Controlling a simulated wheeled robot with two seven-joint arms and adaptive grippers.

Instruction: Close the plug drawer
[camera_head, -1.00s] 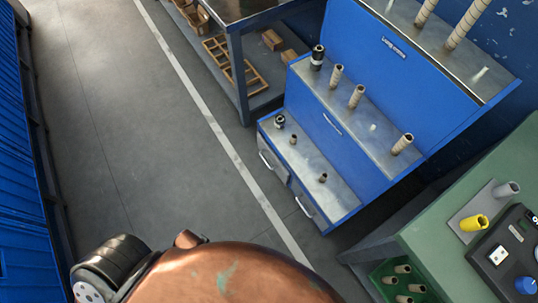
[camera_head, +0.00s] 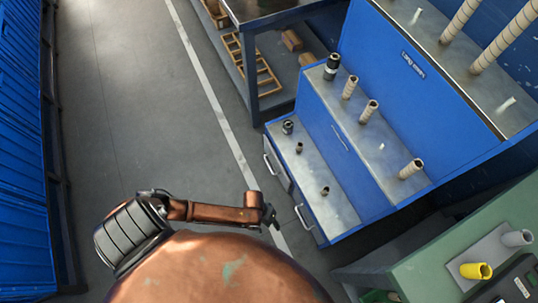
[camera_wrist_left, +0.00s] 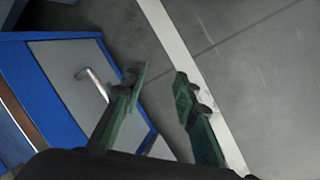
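The blue cabinet has two grey drawer fronts low on its near side. One drawer (camera_head: 278,160) is farther away and the other drawer (camera_head: 308,212) is nearer; each has a bar handle. I cannot tell which is the plug drawer, or whether either stands slightly out. My left gripper (camera_head: 271,215) is in front of the drawers, short of the nearer handle, over the floor. The left wrist view shows its two green fingers (camera_wrist_left: 160,84) apart with nothing between them. A grey drawer front (camera_wrist_left: 65,62) and its handle (camera_wrist_left: 93,84) lie left of the fingers. My right gripper is out of view.
Rolls and small cores stand on pegs on the blue cabinet's (camera_head: 410,100) stepped shelves. A dark workbench (camera_head: 262,12) stands beyond it. A green machine table (camera_head: 400,268) with a yellow roll (camera_head: 476,271) is at lower right. The grey floor (camera_head: 130,130) left of the cabinet is clear.

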